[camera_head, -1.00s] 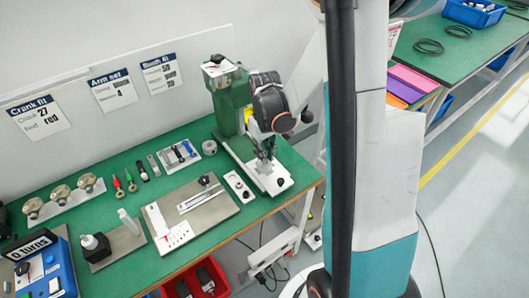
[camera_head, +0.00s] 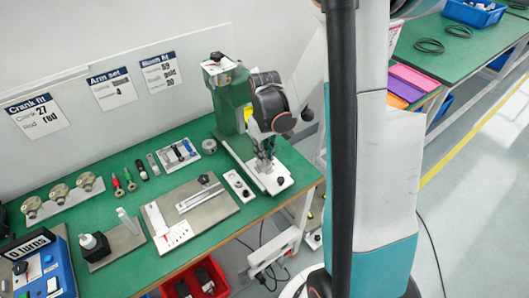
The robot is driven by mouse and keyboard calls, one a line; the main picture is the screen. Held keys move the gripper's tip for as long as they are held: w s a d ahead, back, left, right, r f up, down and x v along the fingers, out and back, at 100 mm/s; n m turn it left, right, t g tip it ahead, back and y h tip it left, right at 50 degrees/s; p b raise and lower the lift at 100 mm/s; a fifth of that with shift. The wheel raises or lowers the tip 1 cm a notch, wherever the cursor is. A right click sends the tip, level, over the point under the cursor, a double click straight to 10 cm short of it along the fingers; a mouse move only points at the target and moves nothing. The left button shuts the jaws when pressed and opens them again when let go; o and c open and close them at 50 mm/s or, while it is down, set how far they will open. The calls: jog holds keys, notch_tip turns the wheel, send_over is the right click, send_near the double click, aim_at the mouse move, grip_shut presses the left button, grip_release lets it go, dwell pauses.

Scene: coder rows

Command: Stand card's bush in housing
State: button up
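My gripper (camera_head: 265,156) points down over a white plate (camera_head: 273,182) on the base of the green press (camera_head: 229,103). The fingertips are small and dark here, so I cannot tell whether they are open or hold a bush. The plate may be the housing, but its seat is partly hidden by my gripper. The right-hand wall card (camera_head: 160,70) seems to be the bush card; its small print is hard to read. A small white block (camera_head: 238,186) with dark spots lies left of the plate. A grey round piece (camera_head: 209,147) stands behind it.
A metal plate with a slide (camera_head: 225,213) lies at mid-bench. Red bins (camera_head: 206,277) sit below the bench edge.

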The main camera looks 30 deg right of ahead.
jog(key=o, duration=0.4)
notch_tip(320, 180, up, 12)
dwell(0.6)
